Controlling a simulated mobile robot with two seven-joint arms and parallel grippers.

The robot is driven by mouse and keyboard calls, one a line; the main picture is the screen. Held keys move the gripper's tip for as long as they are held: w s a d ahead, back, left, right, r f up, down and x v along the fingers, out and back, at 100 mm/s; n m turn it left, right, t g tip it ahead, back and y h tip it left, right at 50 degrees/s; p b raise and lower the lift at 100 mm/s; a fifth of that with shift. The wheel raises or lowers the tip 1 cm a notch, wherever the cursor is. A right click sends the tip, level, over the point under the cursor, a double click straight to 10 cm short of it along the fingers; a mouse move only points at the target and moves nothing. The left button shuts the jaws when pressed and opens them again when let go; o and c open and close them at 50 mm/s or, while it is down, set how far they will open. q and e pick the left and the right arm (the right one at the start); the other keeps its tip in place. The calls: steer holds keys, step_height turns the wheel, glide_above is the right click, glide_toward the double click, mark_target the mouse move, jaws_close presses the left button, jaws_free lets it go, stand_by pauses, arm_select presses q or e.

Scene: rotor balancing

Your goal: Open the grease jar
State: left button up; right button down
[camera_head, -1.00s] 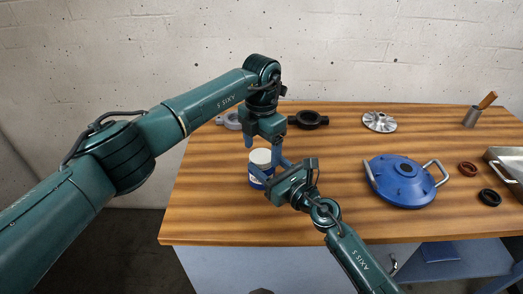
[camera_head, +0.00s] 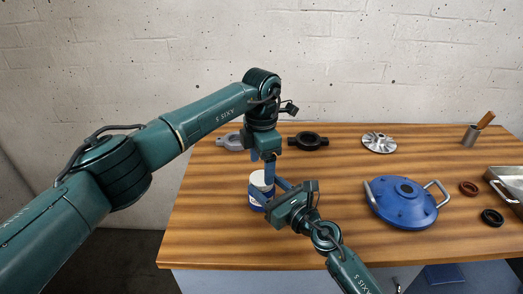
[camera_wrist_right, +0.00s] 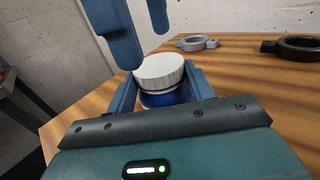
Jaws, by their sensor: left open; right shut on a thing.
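The grease jar (camera_head: 256,201) stands near the left end of the workbench; it has a blue body and a white ribbed lid (camera_wrist_right: 160,70). The lid sits on top of the jar, with a dark band between it and the blue body (camera_wrist_right: 166,98) in the right wrist view. My right gripper (camera_head: 270,192) is shut on the jar body from the side. My left gripper (camera_head: 263,166) is open just above the lid, pointing down; its fingers (camera_wrist_right: 137,32) show apart from the lid in the wrist view. Part of the lid is hidden in the head view.
Behind the jar lie a grey ring part (camera_head: 231,141) and a black ring part (camera_head: 308,141).

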mark_target(262, 178)
arm_select(q)
steer(key=shift+f, duration=1.75)
arm_select(e)
steer(key=shift+d+f, duration=0.1)
steer(key=shift+f, duration=0.2)
arm_select(q)
steer(key=c, duration=1)
steer(key=shift+o, duration=0.2)
steer(key=n, duration=0.4)
steer(key=shift+d, duration=0.1)
steer(key=shift+c, duration=0.2)
steer(key=shift+s, duration=0.15)
steer(key=o, duration=1.1)
steer(key=shift+c, duration=0.2)
steer(key=shift+r, duration=0.1)
